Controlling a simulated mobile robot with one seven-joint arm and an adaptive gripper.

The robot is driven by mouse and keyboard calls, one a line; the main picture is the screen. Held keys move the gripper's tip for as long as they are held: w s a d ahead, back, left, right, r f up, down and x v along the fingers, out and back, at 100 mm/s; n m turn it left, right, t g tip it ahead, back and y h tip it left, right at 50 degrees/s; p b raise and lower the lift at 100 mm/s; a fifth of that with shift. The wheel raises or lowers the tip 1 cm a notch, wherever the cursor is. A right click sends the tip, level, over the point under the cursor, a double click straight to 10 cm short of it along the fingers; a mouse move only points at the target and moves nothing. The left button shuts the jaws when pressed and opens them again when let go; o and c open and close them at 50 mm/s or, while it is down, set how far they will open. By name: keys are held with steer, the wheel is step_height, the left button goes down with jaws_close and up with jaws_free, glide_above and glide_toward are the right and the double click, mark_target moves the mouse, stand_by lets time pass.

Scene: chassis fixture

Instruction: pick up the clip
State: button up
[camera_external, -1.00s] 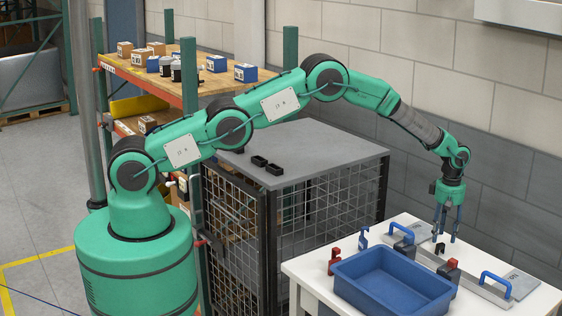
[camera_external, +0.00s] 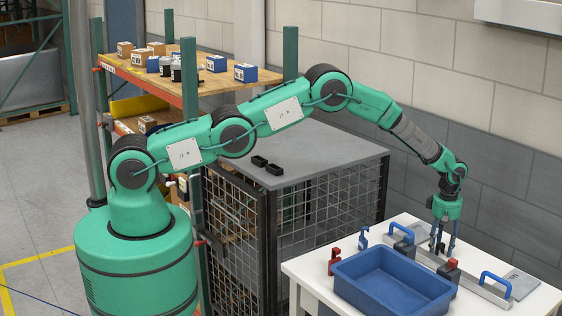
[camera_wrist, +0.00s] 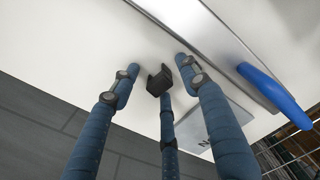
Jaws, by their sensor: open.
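The clip is a small black angular piece (camera_wrist: 157,79) that shows between my fingers in the wrist view, over the white table top. In the external view the clip (camera_external: 440,249) is a small dark spot low between the fingers, partly hidden. My gripper (camera_external: 442,253) points down at the table beside the metal fixture. Its blue fingers also show in the wrist view, where the gripper (camera_wrist: 157,67) is open around the clip. The middle finger overlaps the clip's lower part there, and I cannot tell whether they touch.
A blue bin (camera_external: 369,264) stands at the table's front. A metal rail fixture (camera_external: 460,277) with blue handles (camera_external: 496,283) lies close to my gripper. Red-and-dark (camera_external: 449,270) and red (camera_external: 335,260) pieces stand near the bin. A block wall rises behind the white table (camera_external: 318,272).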

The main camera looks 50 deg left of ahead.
mark_target(441, 244)
stand_by(0.4)
steer(key=c, duration=1)
steer(key=shift+r, duration=0.15)
steer(key=shift+r, duration=4.9)
